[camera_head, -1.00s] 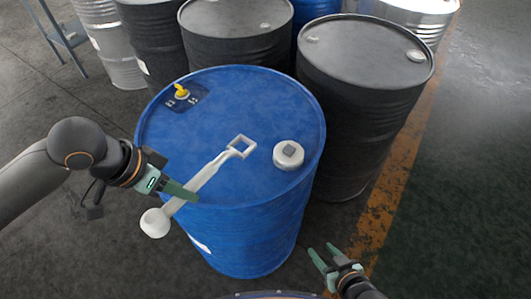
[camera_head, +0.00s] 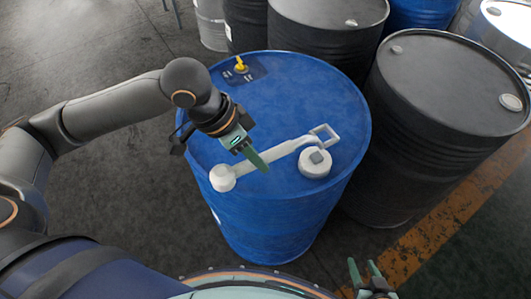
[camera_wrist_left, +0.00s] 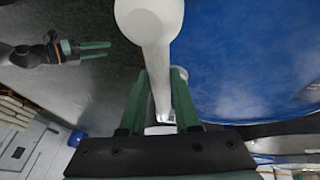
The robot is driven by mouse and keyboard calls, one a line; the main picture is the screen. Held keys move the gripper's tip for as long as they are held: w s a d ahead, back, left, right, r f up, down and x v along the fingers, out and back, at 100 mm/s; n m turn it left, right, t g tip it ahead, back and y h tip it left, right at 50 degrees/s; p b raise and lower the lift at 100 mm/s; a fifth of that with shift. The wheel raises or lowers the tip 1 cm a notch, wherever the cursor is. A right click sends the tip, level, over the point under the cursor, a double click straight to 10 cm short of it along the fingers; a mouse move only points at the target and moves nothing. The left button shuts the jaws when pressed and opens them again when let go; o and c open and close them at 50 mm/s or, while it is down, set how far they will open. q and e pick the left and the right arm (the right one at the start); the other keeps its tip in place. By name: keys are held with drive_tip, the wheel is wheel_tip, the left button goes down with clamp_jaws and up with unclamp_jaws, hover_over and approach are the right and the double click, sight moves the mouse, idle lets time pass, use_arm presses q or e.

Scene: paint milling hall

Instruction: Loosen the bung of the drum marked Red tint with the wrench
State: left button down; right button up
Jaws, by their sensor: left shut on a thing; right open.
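A blue drum (camera_head: 285,95) stands before me; a pale label (camera_head: 215,216) on its side is too small to read. A pale round bung (camera_head: 315,163) with a grey square top sits on its lid at the near right. My left gripper (camera_head: 259,163) is shut on the handle of a pale wrench (camera_head: 290,147), above the lid. The wrench's open square head is just beyond the bung, not around its square top. The wrench handle (camera_wrist_left: 157,50) also shows between the fingers in the left wrist view. My right gripper (camera_head: 364,270) is open and empty, low at the drum's front right.
A yellow tap-like fitting (camera_head: 240,65) stands on the drum's far left lid. A black drum (camera_head: 440,90) stands close at the right, with more drums (camera_head: 325,30) behind. An orange floor line (camera_head: 440,240) runs at the right. The floor at the left is clear.

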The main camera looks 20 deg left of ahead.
use_arm(q)
drive_tip(key=shift+a+f+b, duration=0.1)
drive_tip(key=shift+f+b, duration=0.6)
drive_tip(key=shift+b, duration=0.05)
wheel_tip(320, 180, down, 4)
drive_tip(key=b, duration=0.5)
drive_tip(key=shift+r, duration=0.1)
drive_tip(key=shift+p, duration=0.6)
drive_tip(key=shift+f, duration=0.25)
